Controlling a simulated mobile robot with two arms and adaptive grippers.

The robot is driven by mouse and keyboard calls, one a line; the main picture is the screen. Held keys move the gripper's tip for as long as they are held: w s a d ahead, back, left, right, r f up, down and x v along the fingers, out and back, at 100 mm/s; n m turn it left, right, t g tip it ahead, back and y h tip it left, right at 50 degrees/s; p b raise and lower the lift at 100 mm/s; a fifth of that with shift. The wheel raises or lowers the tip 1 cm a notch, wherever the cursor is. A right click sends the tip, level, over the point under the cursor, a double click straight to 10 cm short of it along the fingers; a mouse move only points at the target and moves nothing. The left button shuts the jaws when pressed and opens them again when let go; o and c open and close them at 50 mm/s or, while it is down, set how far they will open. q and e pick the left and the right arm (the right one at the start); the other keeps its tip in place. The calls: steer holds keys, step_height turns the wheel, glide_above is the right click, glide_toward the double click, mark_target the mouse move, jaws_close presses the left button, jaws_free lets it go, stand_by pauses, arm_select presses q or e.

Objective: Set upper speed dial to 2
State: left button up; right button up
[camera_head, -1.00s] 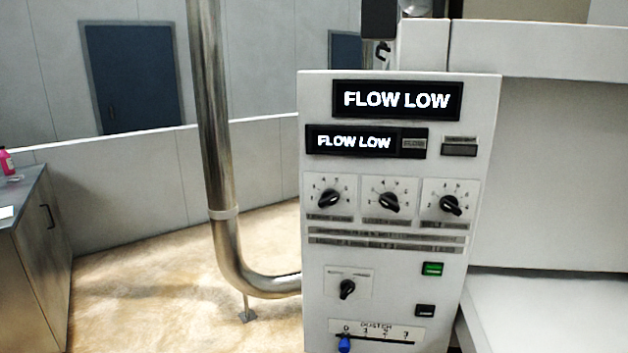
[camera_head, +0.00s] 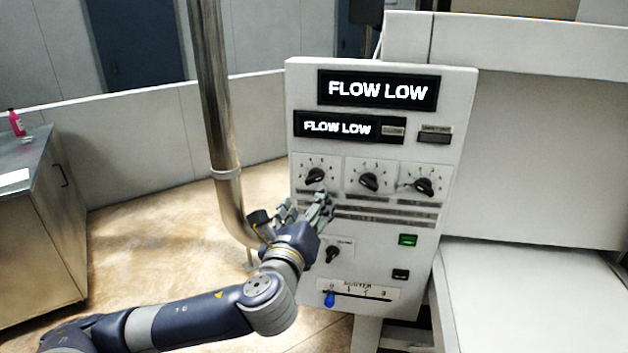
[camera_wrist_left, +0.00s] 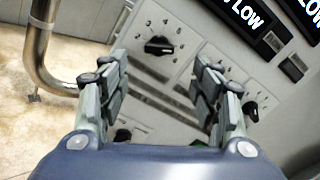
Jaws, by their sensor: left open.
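The control panel (camera_head: 385,160) carries a row of three black dials with numbered scales: a left dial (camera_head: 315,175), a middle dial (camera_head: 369,182) and a right dial (camera_head: 424,187). Which of them is the upper speed dial is too small to read. My left gripper (camera_head: 308,207) is open and empty, just below and in front of the left dial. In the left wrist view, the left dial (camera_wrist_left: 158,46) shows beyond and between the open fingers, with no contact visible. The right gripper is not in view.
Two displays reading FLOW LOW, the upper one (camera_head: 379,90) and the lower one (camera_head: 338,127), sit above the dials. A metal pipe (camera_head: 213,95) stands close left of the panel.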

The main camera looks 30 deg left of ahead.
mark_target(315, 182)
arm_select(q)
steer(key=p+x, duration=0.2)
steer(key=x, duration=0.5)
steer(key=shift+a+r, duration=0.1)
steer(key=shift+w+a, duration=0.15)
steer(key=shift+w, duration=0.45)
steer(key=shift+w+a, duration=0.1)
steer(key=shift+w, duration=0.05)
steer(key=c, duration=0.9)
steer(key=shift+c, duration=0.8)
